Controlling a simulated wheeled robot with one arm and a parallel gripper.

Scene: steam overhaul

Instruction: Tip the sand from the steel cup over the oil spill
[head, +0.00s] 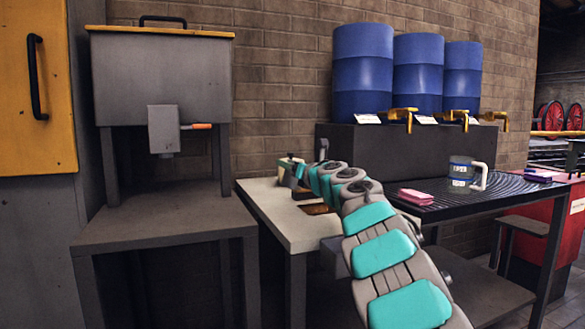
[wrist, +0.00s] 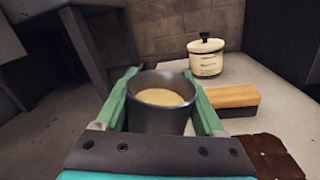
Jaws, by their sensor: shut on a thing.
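The steel cup (wrist: 160,121) is dark grey and upright in the wrist view. Pale tan sand (wrist: 160,97) shows inside it, below the rim. My gripper (wrist: 160,76) is shut on the cup, with one green finger on each side. In the head view my gripper (head: 292,168) is over the left part of a pale table (head: 270,211), and my arm partly hides that area. A dark brown patch (wrist: 274,156) lies on the tabletop at the lower right of the wrist view.
A cream lidded jar (wrist: 206,58) and a wooden-backed brush or block (wrist: 226,101) stand close to the cup's right. A grey bench with a hopper (head: 160,80) is left. On the dark ribbed table right are pink cloths (head: 416,196) and a clear jug (head: 461,173).

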